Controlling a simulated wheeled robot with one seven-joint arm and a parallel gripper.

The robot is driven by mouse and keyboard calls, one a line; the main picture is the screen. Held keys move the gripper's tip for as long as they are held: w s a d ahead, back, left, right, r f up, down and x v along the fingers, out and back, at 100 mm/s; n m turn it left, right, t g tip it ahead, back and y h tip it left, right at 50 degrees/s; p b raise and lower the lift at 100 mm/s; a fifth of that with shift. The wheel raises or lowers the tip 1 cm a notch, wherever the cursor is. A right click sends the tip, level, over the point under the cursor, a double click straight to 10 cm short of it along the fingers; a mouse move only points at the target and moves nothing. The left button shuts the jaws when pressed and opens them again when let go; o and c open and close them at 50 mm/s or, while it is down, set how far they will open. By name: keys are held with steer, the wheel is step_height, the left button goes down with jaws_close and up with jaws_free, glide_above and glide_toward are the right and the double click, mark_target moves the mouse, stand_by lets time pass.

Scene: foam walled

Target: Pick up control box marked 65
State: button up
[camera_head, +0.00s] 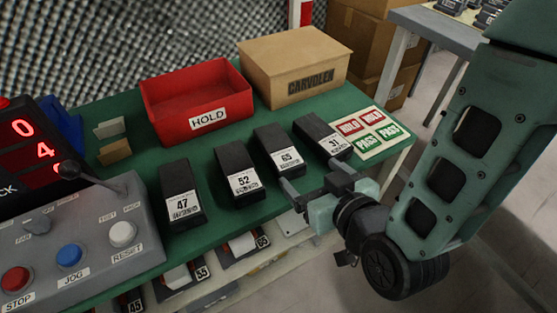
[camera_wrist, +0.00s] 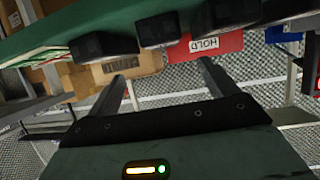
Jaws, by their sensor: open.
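The control box marked 65 (camera_head: 279,150) is a black box with a white front label, lying on the green table between the boxes marked 52 (camera_head: 237,173) and 31 (camera_head: 321,136). My gripper (camera_head: 314,184) is open and empty, just in front of the table edge, near the label ends of 65 and 31. One finger is close to the front of 65; I cannot tell whether it touches. In the upside-down wrist view, my open fingers (camera_wrist: 162,72) show below a row of dark boxes; the second from the left (camera_wrist: 155,30) appears to be 65, its number unreadable.
Box 47 (camera_head: 180,194) lies left of 52. Behind the row stand a red HOLD tray (camera_head: 197,98) and a CARVOLEN carton (camera_head: 294,66). A control panel (camera_head: 75,240) is at left. A lower shelf holds more boxes, including one marked 55 (camera_head: 183,280). HOLD/PASS cards (camera_head: 370,133) lie right.

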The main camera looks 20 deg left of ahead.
mark_target(283, 152)
steer(key=shift+a+f+b, duration=0.1)
steer(key=shift+f+b, duration=0.3)
steer(key=shift+b, duration=0.7)
steer(key=x, duration=0.7)
steer(key=shift+w+a+r, duration=0.1)
steer(key=shift+w+r, duration=0.1)
steer(key=shift+r, duration=0.05)
steer(key=shift+a+b+x, duration=0.2)
steer(key=shift+b+x, duration=0.6)
steer(key=shift+x, duration=1.75)
steer(key=shift+s+r, duration=0.1)
steer(key=shift+r, duration=0.05)
steer(key=c, duration=1.3)
